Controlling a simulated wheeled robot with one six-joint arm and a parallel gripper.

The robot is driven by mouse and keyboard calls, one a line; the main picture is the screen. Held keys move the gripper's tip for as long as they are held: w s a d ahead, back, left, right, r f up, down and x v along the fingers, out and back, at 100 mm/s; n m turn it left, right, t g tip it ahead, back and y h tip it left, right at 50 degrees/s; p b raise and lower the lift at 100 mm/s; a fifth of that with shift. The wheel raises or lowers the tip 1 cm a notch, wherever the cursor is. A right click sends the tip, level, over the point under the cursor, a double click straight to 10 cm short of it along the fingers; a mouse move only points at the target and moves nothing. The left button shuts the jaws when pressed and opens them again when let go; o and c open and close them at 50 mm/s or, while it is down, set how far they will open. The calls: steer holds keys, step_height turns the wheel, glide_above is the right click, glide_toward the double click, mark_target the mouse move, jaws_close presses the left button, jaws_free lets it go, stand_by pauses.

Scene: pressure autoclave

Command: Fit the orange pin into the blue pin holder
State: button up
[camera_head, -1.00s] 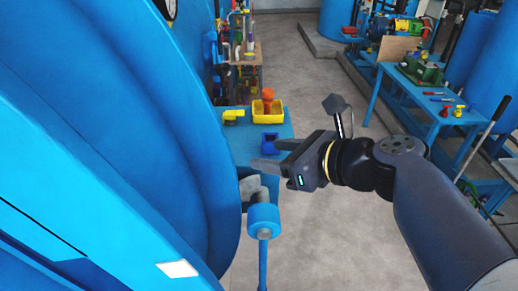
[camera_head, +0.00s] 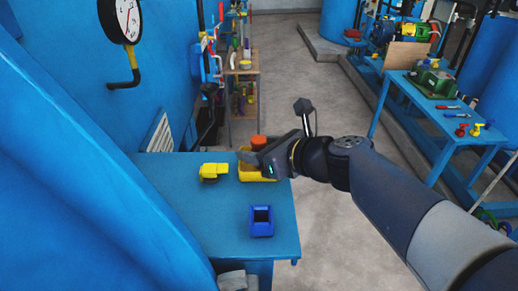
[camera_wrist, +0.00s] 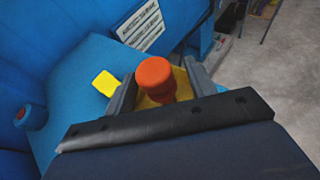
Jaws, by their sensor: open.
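The orange pin (camera_head: 258,142) stands in a yellow tray (camera_head: 247,172) on the small blue table. In the wrist view the orange pin (camera_wrist: 156,78) shows its round head between my two fingers, with the yellow tray (camera_wrist: 181,80) under it. My gripper (camera_head: 255,158) is open at the pin, partly hiding the pin and the tray in the head view. I cannot tell whether the fingers touch the pin. The blue pin holder (camera_head: 261,222) is a square block with an opening on top. It stands empty on the same table, nearer the camera than the tray.
A yellow object (camera_head: 213,171) lies left of the tray on the blue table (camera_head: 190,190). The big blue vessel (camera_head: 70,170) and a gauge (camera_head: 128,20) are at the left. Another blue table (camera_head: 420,105) with tools stands at the right. Open floor lies between.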

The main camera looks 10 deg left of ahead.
steer(key=shift+c, duration=0.3)
steer(key=c, duration=1)
steer(key=shift+r, duration=0.1)
